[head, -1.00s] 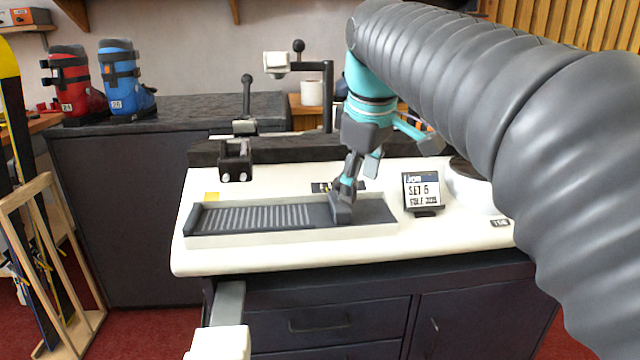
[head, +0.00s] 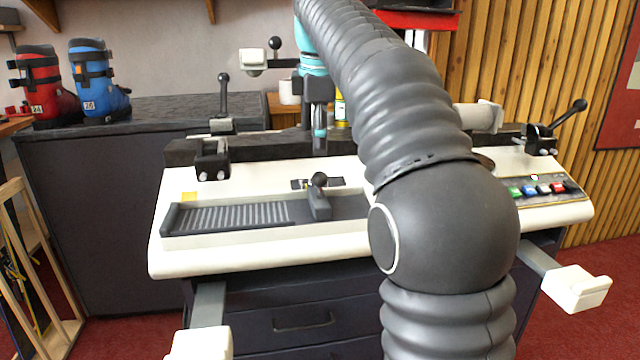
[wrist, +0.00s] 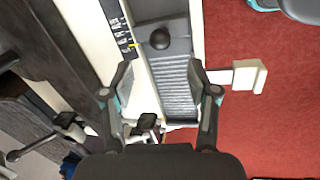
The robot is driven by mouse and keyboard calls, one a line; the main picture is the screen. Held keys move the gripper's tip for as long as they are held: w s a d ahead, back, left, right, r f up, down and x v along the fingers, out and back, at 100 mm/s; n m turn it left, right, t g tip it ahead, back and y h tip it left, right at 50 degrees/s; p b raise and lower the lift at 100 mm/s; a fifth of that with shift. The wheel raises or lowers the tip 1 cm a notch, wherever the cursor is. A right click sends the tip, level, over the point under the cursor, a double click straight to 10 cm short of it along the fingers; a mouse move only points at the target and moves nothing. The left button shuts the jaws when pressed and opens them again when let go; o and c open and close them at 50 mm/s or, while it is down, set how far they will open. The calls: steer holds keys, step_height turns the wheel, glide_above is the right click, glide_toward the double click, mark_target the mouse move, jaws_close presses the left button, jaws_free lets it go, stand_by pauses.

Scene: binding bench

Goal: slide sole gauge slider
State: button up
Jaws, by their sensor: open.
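The sole gauge slider (head: 320,207) is a dark block with a round black knob on top. It stands right of the middle of the dark gauge track (head: 345,206), beside the ribbed plate (head: 235,216). My gripper (head: 319,148) is above and behind the slider in the head view, apart from it. In the wrist view my gripper (wrist: 162,75) is open and empty, its fingers on either side of the ribbed plate (wrist: 176,88). The slider's knob (wrist: 159,38) shows beyond the fingertips.
The white bench top (head: 215,259) carries upright black-knobbed levers, one at the left (head: 223,95). A button panel (head: 540,190) is at the right. White-ended arms (head: 577,288) stick out at the front. My arm hides the bench's middle right.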

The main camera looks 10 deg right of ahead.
mark_target(320, 172)
steer(key=f, duration=0.3)
steer(key=w+f+b, duration=0.1)
steer(key=f, duration=0.2)
steer(key=w+f+b, duration=0.1)
steer(key=f, duration=0.3)
steer(key=shift+d, duration=0.25)
steer(key=shift+c, duration=0.2)
jaws_close()
